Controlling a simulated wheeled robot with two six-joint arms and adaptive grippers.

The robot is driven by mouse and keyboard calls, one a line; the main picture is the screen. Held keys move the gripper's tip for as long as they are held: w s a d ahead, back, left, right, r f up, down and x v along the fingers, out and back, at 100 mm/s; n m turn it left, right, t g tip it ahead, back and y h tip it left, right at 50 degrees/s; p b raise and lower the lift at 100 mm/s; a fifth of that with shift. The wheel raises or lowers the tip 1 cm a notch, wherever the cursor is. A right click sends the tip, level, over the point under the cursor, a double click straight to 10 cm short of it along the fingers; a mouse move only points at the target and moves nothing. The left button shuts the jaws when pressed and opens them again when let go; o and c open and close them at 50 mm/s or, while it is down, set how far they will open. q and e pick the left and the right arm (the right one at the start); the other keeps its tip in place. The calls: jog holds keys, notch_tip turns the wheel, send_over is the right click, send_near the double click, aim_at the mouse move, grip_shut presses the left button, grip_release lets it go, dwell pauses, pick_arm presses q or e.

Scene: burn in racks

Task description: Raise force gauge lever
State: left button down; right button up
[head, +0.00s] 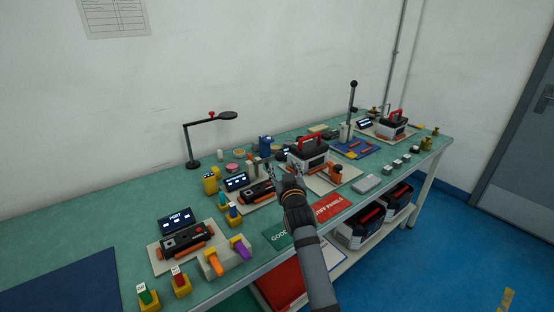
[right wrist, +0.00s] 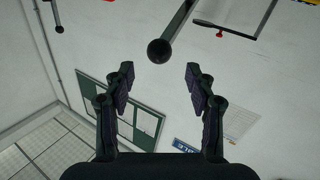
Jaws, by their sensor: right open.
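My right gripper (head: 281,174) reaches over the middle of the bench, and its two fingers are open and empty. In the right wrist view, a dark lever with a round black ball knob (right wrist: 158,51) comes down from the top edge. The knob sits just beyond the gap between the open fingertips (right wrist: 159,72), touching neither finger. In the head view I cannot make out this lever clearly behind my gripper. A second, tall upright lever (head: 352,105) with a black ball stands at the back right. No label shows which one belongs to the force gauge. My left gripper is out of view.
The green bench (head: 110,182) is crowded. A black lamp (head: 191,140) stands at the back. A black case with a red handle (head: 307,148) sits beyond my gripper. A red mat (head: 333,207) and a green mat (head: 281,235) lie at the front edge. Cases sit on the lower shelf.

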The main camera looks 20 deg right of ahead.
aim_at(280, 158)
jog(key=w, duration=0.5)
jog(key=w+d, duration=0.1)
jog(key=w, duration=0.1)
jog(key=shift+w, duration=0.3)
jog(key=shift+c, duration=0.3)
grip_shut()
